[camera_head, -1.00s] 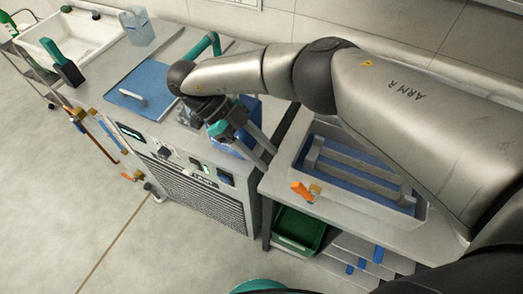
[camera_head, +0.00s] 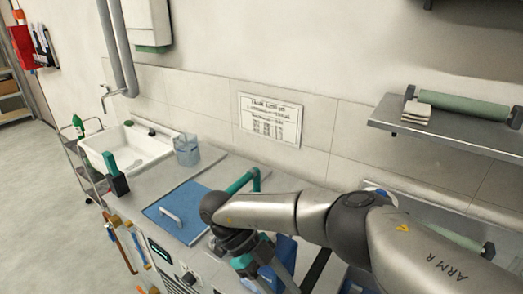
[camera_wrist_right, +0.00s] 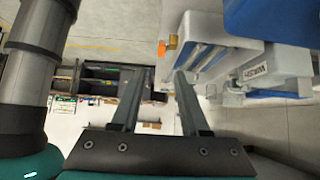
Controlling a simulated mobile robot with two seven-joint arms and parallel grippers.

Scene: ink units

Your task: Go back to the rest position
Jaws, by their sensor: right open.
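My right arm reaches in from the right in the head view, over the counter. Its gripper (camera_head: 278,276) hangs low over the counter near the bottom edge of the picture, to the right of the blue mat. In the right wrist view the two fingers of this gripper (camera_wrist_right: 160,88) stand apart with nothing between them, so it is open and empty. My left gripper is in neither view.
The counter holds a blue mat (camera_head: 163,214) with a light handle-like piece, a white sink (camera_head: 125,150) and a clear container (camera_head: 187,152). A metal shelf (camera_head: 450,137) with a green roll (camera_head: 462,107) juts from the wall at right. Open floor (camera_head: 45,190) lies left.

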